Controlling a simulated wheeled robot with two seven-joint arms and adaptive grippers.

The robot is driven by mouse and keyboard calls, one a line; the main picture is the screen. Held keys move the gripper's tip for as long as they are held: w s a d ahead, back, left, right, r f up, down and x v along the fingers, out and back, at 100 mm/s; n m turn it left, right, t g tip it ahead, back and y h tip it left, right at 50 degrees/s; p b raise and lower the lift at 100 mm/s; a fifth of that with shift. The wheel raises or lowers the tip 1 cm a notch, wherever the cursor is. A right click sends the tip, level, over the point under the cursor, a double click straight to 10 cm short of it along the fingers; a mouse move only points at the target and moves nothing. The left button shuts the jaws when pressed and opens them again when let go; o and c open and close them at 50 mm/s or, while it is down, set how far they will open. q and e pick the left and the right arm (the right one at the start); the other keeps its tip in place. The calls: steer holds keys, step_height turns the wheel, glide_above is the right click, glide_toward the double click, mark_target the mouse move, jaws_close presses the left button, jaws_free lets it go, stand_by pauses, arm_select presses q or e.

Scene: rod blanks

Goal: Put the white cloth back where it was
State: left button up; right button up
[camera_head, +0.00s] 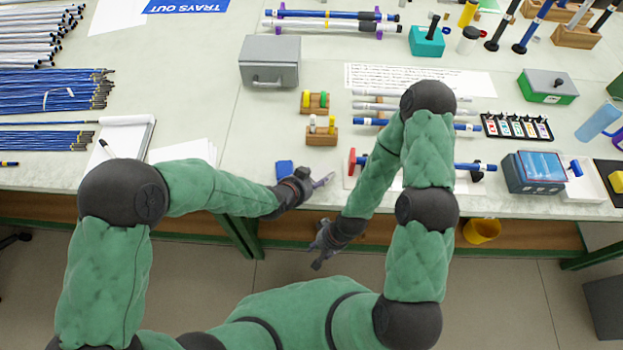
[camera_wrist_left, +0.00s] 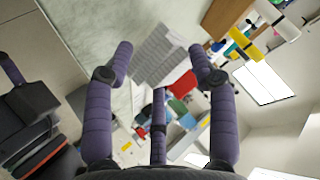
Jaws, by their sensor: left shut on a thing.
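The white cloth (camera_wrist_left: 160,58) is between the fingers of my left gripper (camera_wrist_left: 163,66) in the left wrist view, showing pale grey-white. In the head view my left gripper (camera_head: 313,181) is at the table's front edge, and a small pale part of the cloth (camera_head: 323,181) shows at its tips. A blue folded cloth (camera_head: 284,170) lies on the table just left of that gripper. My right gripper (camera_head: 320,258) hangs lower, in front of the table edge; whether its fingers are open or shut is not clear.
A wooden block with small pegs (camera_head: 322,137) stands behind my left gripper. A grey metal box (camera_head: 270,62) is further back. Rods on a rack and a red-ended tool (camera_head: 352,162) lie to the right, near my right arm. A white notepad (camera_head: 122,138) lies left. Bare table shows around the blue cloth.

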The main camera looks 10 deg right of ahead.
arm_select(q)
steer(key=shift+w+f, duration=0.15)
steer(key=shift+f, duration=0.25)
steer(key=shift+f+b, duration=0.15)
steer(key=shift+b, duration=0.3)
steer(key=shift+f, duration=0.1)
steer(key=o, duration=1.2)
